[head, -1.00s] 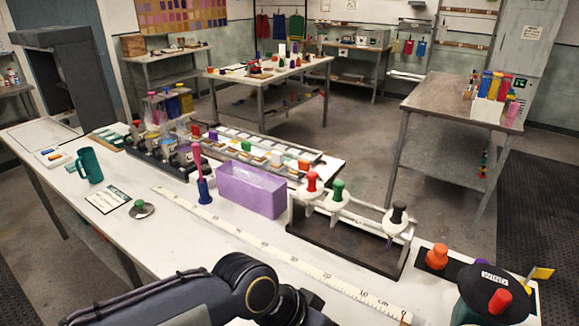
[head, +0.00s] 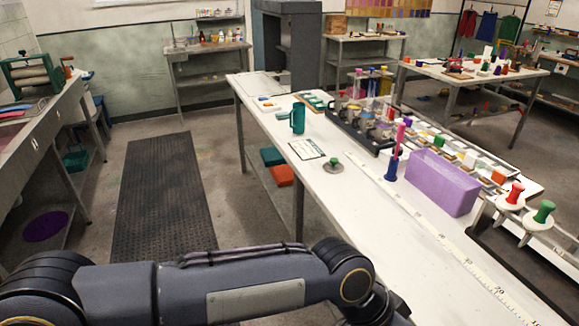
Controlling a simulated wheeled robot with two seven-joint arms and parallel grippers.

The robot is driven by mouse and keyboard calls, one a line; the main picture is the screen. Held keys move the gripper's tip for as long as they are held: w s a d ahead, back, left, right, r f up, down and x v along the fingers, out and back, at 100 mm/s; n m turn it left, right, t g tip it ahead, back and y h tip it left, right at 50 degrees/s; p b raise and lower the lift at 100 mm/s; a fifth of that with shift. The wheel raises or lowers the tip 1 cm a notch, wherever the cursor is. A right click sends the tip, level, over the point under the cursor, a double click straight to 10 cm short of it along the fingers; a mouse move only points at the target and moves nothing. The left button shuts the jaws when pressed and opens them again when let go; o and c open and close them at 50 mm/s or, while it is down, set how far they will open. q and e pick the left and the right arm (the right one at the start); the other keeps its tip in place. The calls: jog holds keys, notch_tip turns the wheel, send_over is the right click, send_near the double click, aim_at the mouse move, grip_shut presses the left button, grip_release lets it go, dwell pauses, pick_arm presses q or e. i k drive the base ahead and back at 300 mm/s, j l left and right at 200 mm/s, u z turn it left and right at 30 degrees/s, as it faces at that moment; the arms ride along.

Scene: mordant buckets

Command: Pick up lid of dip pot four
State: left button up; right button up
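My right gripper is not in view.
A teal mug (head: 297,118), a blue holder with a pink tool (head: 391,168), a purple bin (head: 440,182) and a long ruler (head: 440,240) are on the table. A rack with red and green knobs (head: 528,212) stands at right. The table's near-left edge is clear.

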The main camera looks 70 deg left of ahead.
aim_at(333, 165)
jog(key=u, duration=2.05)
jog(key=i+z, duration=0.1)
jog(key=z, duration=0.65)
jog(key=i+j+z, duration=0.15)
jog(key=j+z, duration=0.15)
jog(key=i+j+z, duration=0.15)
jog(key=j+z, duration=0.45)
jog(key=j, duration=0.2)
jog(key=i+j+z, duration=0.25)
jog(key=j, duration=1.35)
jog(key=j+z, duration=0.25)
jog(key=j, duration=2.5)
